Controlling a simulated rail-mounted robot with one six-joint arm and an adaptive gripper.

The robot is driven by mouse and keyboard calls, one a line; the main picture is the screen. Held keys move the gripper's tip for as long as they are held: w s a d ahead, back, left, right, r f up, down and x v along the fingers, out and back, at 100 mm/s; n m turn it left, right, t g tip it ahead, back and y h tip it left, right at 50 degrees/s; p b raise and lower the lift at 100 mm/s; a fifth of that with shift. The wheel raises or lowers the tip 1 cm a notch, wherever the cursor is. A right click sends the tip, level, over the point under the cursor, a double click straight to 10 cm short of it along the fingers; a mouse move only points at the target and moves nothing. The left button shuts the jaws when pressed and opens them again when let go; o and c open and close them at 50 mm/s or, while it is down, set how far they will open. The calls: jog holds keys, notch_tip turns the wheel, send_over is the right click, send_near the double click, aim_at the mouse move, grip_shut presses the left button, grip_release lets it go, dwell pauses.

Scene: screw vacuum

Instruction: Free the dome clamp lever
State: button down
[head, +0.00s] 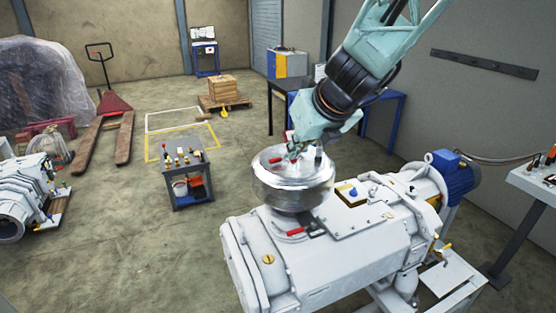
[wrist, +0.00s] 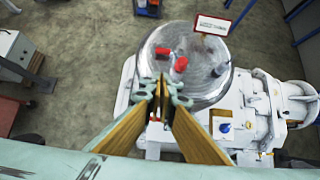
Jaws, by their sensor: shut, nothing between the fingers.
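The dome (head: 293,184) is a shiny, rounded metal vessel on top of the white pump; it also fills the upper middle of the wrist view (wrist: 205,85). A red lever (head: 294,232) lies at its foot on the near side, and a small red part also shows below the dome in the wrist view (wrist: 154,118). Other red parts are on the dome's top (wrist: 180,64). I cannot tell for certain which is the clamp lever. My gripper (head: 303,150) is shut and empty over the dome top; its fingertips (wrist: 165,90) overlap the dome in the wrist view. Contact is unclear.
The white pump body (head: 330,250) extends below and right, with a blue motor (head: 453,175). A red-edged tag (wrist: 212,25) stands at the dome's far side. A small tool cart (head: 188,180) stands left. Floor between cart and pump is clear.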

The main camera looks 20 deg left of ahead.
aim_at(280, 159)
jog(key=shift+f, duration=0.15)
dwell(0.3)
jog(key=b+x, duration=0.4)
jog(key=x, duration=0.5)
jog(key=shift+w+a+f, duration=0.1)
jog(key=shift+w+f, duration=0.05)
jog(key=shift+f, duration=0.2)
jog(key=shift+w+a+f, duration=0.1)
jog(key=shift+w+a, duration=0.45)
jog(key=shift+w, duration=0.05)
jog(key=shift+w+a+f+p, duration=0.25)
jog(key=shift+w+a+p, duration=0.05)
jog(key=shift+w+a, duration=0.55)
